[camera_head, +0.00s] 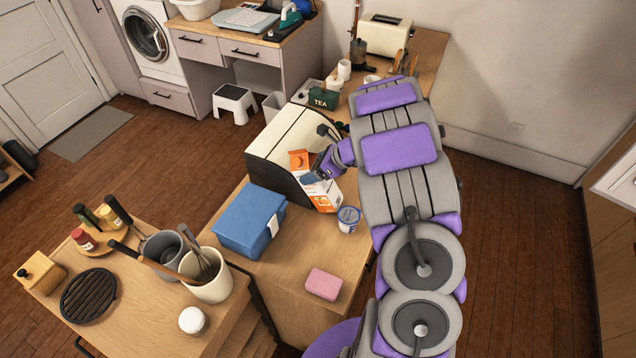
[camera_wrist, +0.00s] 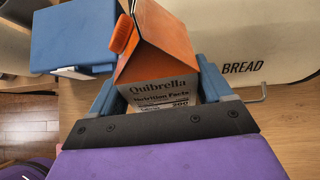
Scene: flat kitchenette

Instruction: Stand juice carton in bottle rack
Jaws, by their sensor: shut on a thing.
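The juice carton (camera_head: 326,201) is white and orange with an orange gable top and an orange cap. It is upright or nearly so, in front of the bread box on the wooden counter. My gripper (camera_head: 318,176) is shut on it and hides its middle. In the wrist view the carton (camera_wrist: 158,50) sits between the two blue fingers of my gripper (camera_wrist: 160,90), its printed side towards the palm. I cannot tell whether its base touches the counter. I cannot make out a bottle rack in either view.
The cream and black bread box (camera_head: 291,145) stands just behind the carton. A blue box (camera_head: 248,220) is to its left, and a small tub (camera_head: 348,218) and pink sponge (camera_head: 323,284) are in front. A toaster (camera_head: 384,35) stands at the counter's far end.

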